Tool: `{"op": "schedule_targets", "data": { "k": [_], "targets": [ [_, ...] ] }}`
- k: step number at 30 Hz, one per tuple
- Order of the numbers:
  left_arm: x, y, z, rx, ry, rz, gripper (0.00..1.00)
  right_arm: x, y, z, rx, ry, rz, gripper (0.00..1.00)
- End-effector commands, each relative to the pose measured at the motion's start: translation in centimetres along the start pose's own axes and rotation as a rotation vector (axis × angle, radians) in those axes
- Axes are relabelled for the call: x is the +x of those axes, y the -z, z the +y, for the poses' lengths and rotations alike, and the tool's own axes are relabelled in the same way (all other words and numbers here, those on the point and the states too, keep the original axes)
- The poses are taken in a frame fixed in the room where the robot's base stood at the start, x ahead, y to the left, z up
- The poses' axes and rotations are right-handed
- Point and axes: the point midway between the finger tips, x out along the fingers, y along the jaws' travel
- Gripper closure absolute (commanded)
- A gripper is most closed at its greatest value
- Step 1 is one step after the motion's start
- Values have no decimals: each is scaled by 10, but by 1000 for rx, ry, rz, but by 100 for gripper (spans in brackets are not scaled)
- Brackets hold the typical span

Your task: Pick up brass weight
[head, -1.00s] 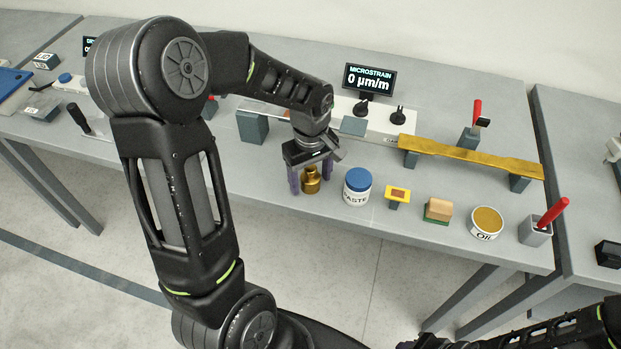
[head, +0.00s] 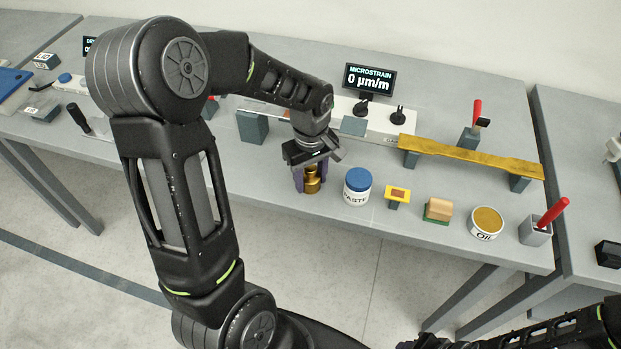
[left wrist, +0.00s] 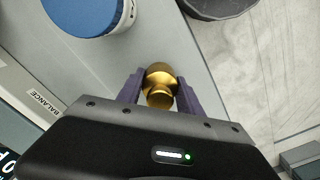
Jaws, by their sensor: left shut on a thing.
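The brass weight (head: 312,184) is a small gold cylinder with a knob on top. It stands upright at the front edge of the grey bench, left of the paste jar. My left gripper (head: 311,180) reaches down over it, with its purple fingers on both sides. In the left wrist view the brass weight (left wrist: 160,82) sits between the fingertips of my left gripper (left wrist: 159,90), which is shut on it. I cannot tell whether its base is off the bench.
The blue-lidded paste jar (head: 357,188) stands close to the right of the weight. Further right are a yellow pad (head: 397,195), a wood-topped block (head: 438,209) and an oil tin (head: 487,222). Behind lies a brass bar (head: 470,155) on supports, with the microstrain display (head: 369,79) further back.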

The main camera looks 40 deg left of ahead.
Motion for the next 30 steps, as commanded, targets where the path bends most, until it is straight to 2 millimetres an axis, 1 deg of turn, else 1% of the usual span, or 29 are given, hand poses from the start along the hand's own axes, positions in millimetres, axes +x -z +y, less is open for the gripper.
{"op": "schedule_targets", "data": {
  "k": [12,17,20,27,30],
  "targets": [
    [-2,0,1,0,-3,2,100,0,0,0,0,0,0,64],
    [-11,1,1,0,-4,3,100,2,0,0,0,0,0,64],
    [-24,1,1,-1,-6,3,100,3,0,1,-1,1,1,64],
    [-68,1,2,0,-8,5,100,8,1,2,-2,3,2,64],
    [-84,1,2,1,-7,3,100,10,1,3,-2,3,3,64]
  ]
}}
